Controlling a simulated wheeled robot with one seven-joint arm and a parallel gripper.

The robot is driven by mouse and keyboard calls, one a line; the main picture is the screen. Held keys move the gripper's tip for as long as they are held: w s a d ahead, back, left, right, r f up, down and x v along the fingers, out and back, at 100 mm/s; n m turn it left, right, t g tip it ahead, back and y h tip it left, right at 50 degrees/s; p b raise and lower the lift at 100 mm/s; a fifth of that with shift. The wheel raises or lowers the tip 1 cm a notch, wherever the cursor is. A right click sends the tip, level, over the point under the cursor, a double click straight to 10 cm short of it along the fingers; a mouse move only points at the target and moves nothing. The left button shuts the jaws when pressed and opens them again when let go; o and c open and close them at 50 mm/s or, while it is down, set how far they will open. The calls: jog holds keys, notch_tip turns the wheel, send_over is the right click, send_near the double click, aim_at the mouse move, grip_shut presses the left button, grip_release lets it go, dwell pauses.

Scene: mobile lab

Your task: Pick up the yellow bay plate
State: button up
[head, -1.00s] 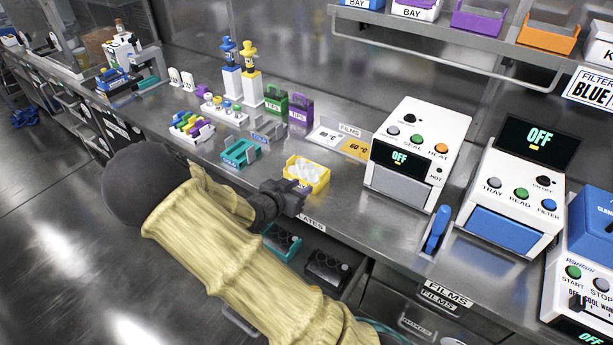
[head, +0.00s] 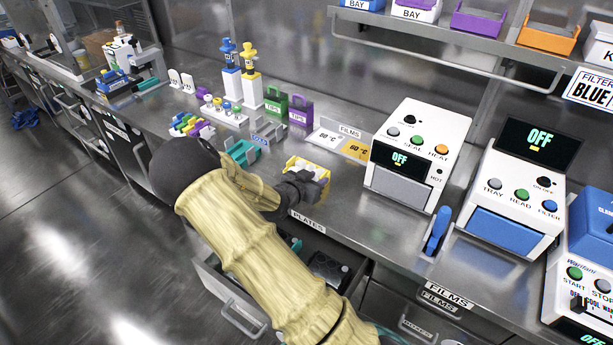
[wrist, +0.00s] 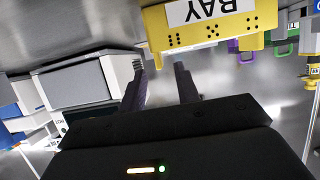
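The yellow bay (head: 292,164) stands on the steel bench, left of the sealer, with something pale showing inside it. The plate in it is mostly hidden by my gripper (head: 318,184), which is at the bay's front right side. In the wrist view the yellow bay (wrist: 205,32) fills the upper middle, its BAY label upside down.
The sealer (head: 420,145) stands right of the bay. Below the bench edge a drawer (head: 235,300) is open. An overhead shelf (head: 455,40) holds more bays.

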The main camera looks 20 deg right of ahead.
aim_at(323, 175)
jog(key=x, duration=0.3)
dwell(0.5)
jog(key=c, duration=0.3)
jog(key=shift+s+d, duration=0.1)
grip_shut()
